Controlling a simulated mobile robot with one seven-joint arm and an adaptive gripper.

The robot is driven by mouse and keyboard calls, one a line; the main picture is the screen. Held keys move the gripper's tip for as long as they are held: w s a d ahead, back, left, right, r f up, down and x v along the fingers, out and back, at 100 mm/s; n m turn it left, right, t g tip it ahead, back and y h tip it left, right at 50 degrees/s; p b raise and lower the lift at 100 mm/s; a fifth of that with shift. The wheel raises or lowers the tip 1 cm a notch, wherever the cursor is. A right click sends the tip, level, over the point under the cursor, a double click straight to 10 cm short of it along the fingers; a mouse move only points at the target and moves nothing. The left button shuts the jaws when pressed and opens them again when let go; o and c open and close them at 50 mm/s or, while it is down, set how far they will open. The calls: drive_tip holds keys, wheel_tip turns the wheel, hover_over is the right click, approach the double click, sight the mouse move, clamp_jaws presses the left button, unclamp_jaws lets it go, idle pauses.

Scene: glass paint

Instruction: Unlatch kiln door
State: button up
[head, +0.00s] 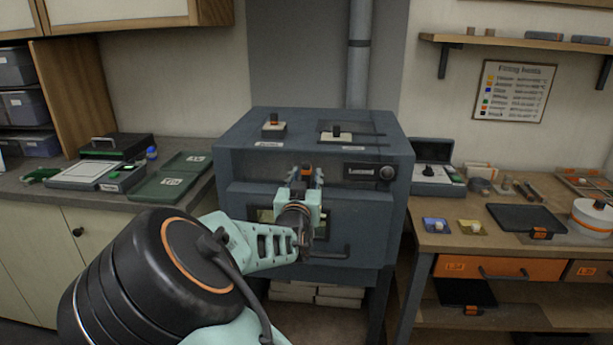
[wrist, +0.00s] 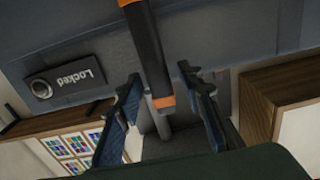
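The blue-grey kiln (head: 235,160) stands in the middle of the head view, its door below the top housing. A dark plate (head: 365,171) with a round knob on the kiln front reads "Locked"; it also shows upside down in the wrist view (wrist: 68,82). A black latch bar with orange bands (wrist: 148,50) reaches down between my fingers in the wrist view. My gripper (head: 304,178) is in front of the upper kiln front, open, one finger on each side of the bar with gaps showing. My gripper and wrist hide part of the door and latch in the head view.
A door handle bar (head: 325,254) runs low on the kiln front. A workbench (head: 480,242) with trays and paints stands right, its orange drawer (head: 475,268) below. A counter (head: 110,202) with green trays stands left. Floor in front of the kiln is mostly hidden by my arm.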

drive_tip(key=shift+w, duration=0.1)
drive_tip(key=shift+c, duration=0.7)
clamp_jaws()
drive_tip(key=shift+d+f+m+b, duration=0.1)
drive_tip(key=shift+m+b, duration=0.2)
drive_tip(key=shift+b, duration=0.2)
drive_tip(key=d+f+m+b, duration=0.1)
drive_tip(key=m+b, duration=0.4)
drive_tip(key=b, duration=0.3)
drive_tip(key=d+f+m+b, duration=0.1)
drive_tip(key=m+b, duration=0.5)
drive_tip(key=b, duration=0.2)
drive_tip(key=d+f+m+b, duration=0.1)
drive_tip(key=m+b, duration=0.5)
drive_tip(key=b, duration=0.2)
drive_tip(key=shift+d+f+b, duration=0.25)
drive_tip(key=shift+d+b, duration=0.05)
drive_tip(key=shift+b, duration=0.1)
drive_tip(key=shift+m, duration=0.3)
